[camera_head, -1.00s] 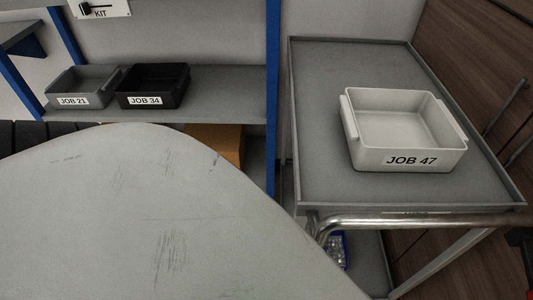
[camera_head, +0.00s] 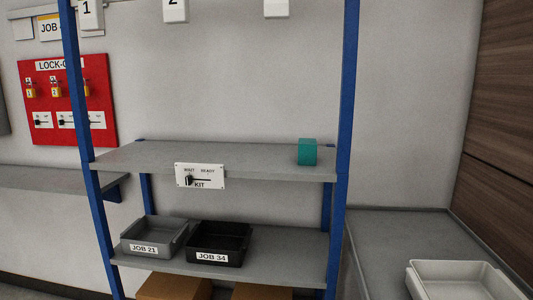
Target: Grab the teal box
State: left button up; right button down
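The teal box (camera_head: 307,152) is a small block standing upright on the upper grey shelf (camera_head: 240,158), near its right end beside the blue post. Nothing touches it. Neither of my grippers shows in this view.
Below are a grey JOB 21 bin (camera_head: 152,235) and a black JOB 34 bin (camera_head: 219,243). Blue posts (camera_head: 343,150) flank the shelf. A white bin (camera_head: 462,281) sits on a grey cart at the right.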

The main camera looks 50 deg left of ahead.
aim_at(308, 148)
jog(key=u, duration=2.5)
jog(key=k, duration=0.85)
jog(key=z, duration=0.95)
jog(key=i, duration=0.4)
jog(key=z, duration=0.05)
